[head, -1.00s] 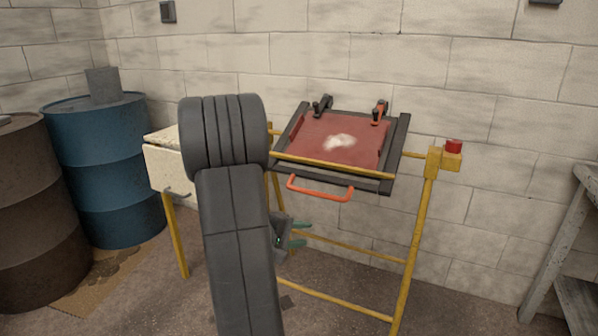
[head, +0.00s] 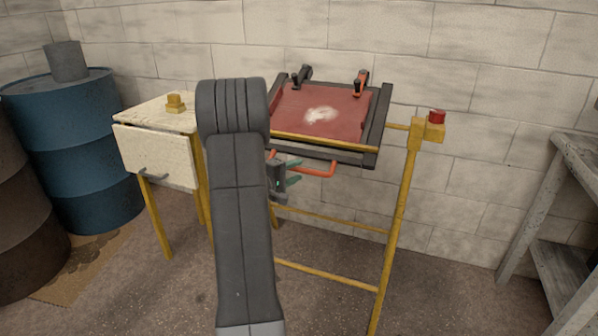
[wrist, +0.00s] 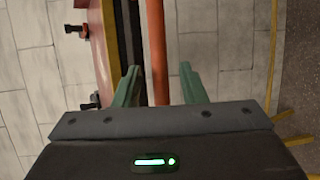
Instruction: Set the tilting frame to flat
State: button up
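The tilting frame (head: 377,118) has dark rails around a red panel (head: 295,103) with a white patch. It slopes, with its near edge lower than its far edge. An orange handle (head: 322,171) hangs at its near edge, its left part hidden by my arm. My gripper (head: 293,173), with green fingers, is at the handle's left part. In the wrist view, the handle (wrist: 156,45) runs between the spread fingers of my gripper (wrist: 158,75), with a gap on each side. The frame's edge (wrist: 105,45) is left of it.
A yellow stand (head: 398,220) carries the frame, with a red knob (head: 437,117) on its right post. A pale side table (head: 155,155) with a yellow block (head: 176,103) stands left. A blue drum (head: 75,150) is further left, a grey bench (head: 560,200) right.

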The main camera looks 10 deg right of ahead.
jog(key=shift+x, duration=1.1)
grip_shut()
